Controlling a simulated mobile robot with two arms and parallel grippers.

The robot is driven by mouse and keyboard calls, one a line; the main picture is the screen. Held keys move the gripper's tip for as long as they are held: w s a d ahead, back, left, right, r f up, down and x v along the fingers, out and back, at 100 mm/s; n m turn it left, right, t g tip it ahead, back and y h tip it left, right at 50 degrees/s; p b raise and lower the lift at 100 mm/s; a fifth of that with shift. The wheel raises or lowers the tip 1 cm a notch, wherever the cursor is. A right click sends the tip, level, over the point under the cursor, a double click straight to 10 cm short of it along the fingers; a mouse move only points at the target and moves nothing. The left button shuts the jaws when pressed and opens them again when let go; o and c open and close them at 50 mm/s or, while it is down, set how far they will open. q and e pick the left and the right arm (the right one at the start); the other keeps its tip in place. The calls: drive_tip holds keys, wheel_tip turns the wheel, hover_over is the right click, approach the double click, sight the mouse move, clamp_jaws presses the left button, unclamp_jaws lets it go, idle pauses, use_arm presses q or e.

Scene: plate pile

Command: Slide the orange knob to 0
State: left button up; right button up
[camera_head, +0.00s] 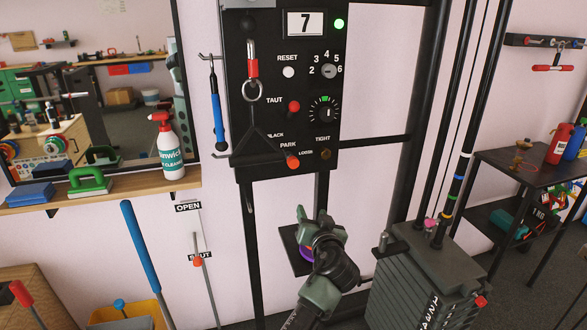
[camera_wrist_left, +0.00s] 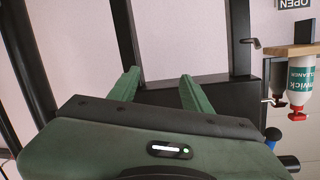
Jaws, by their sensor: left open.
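Several orange to red knobs show in the head view. One orange-red knob (camera_head: 292,161) is by PARK on the black panel (camera_head: 262,130). A redder knob (camera_head: 293,106) is by TAUT. A small orange piece (camera_head: 197,261) sits on a thin rod by SHUT. I cannot tell which is the task's knob, and no 0 mark is legible. My left gripper (camera_head: 320,226) is below the panel, apart from all these knobs. The left wrist view shows its green fingers (camera_wrist_left: 160,77) spread with nothing between them. My right gripper is not in view.
A black upright frame (camera_head: 350,143) stands around the panel. A grey weight stack (camera_head: 425,270) is right of my arm. A shelf (camera_head: 105,195) with a spray bottle (camera_head: 168,146) is at left. A dark side table (camera_head: 525,160) is at right.

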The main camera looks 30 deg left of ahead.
sight(294, 165)
use_arm(q)
drive_tip(key=s+a+r+n+y, duration=0.1)
drive_tip(key=a+r+n+y, duration=0.25)
drive_tip(key=r, duration=0.85)
drive_tip(key=x, duration=0.2)
drive_tip(key=p+x, duration=0.1)
drive_tip(key=x, duration=0.2)
drive_tip(key=shift+w+a+f, duration=0.25)
drive_tip(key=shift+w+f, duration=0.1)
drive_tip(key=shift+w+a+h, duration=0.25)
drive_tip(key=shift+w+a, duration=0.05)
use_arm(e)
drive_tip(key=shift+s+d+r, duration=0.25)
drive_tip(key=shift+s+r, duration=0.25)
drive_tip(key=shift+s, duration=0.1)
use_arm(q)
clamp_jaws()
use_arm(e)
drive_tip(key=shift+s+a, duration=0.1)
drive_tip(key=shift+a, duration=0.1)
use_arm(q)
drive_tip(key=shift+f, duration=0.1)
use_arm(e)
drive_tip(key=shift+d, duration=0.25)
